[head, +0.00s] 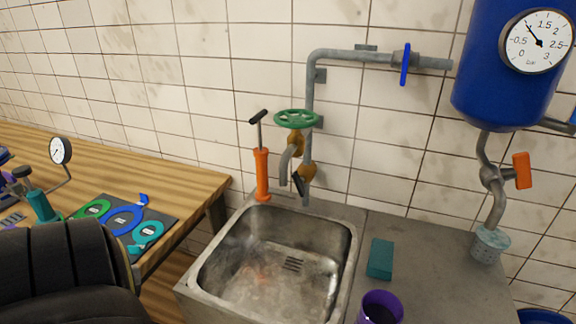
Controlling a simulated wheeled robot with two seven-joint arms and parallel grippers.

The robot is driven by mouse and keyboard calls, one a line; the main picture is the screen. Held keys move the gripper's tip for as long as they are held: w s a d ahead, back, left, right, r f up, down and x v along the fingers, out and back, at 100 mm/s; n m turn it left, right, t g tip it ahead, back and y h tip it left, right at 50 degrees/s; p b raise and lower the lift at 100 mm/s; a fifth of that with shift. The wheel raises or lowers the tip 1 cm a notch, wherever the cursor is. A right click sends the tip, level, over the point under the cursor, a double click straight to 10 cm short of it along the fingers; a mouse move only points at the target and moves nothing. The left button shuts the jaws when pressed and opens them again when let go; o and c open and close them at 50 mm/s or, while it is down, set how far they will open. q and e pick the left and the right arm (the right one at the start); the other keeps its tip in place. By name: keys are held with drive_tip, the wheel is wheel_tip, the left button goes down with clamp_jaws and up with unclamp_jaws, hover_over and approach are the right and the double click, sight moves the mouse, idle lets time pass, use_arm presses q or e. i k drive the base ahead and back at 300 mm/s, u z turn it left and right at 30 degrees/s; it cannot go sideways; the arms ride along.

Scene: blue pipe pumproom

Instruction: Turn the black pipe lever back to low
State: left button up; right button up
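The black pipe lever (298,184) is small and sits beside the lower brass fitting (309,172) on the grey pipe above the sink (275,265). It slants, with its upper end to the left and its lower end to the right. Any low marking is too small to see. A green handwheel (296,119) is above it on the same pipework. Neither of my grippers shows in the head view, and nothing is seen touching the lever.
An orange hand pump (262,175) stands just left of the lever, behind the sink. A teal sponge (380,259) and a purple cup (380,307) are on the right counter. A blue tank hangs right (490,80).

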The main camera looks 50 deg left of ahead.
sight(299, 181)
drive_tip(key=z, duration=0.25)
drive_tip(key=k, duration=0.85)
drive_tip(key=u, duration=1.75)
drive_tip(key=i, duration=0.5)
drive_tip(key=z, duration=0.05)
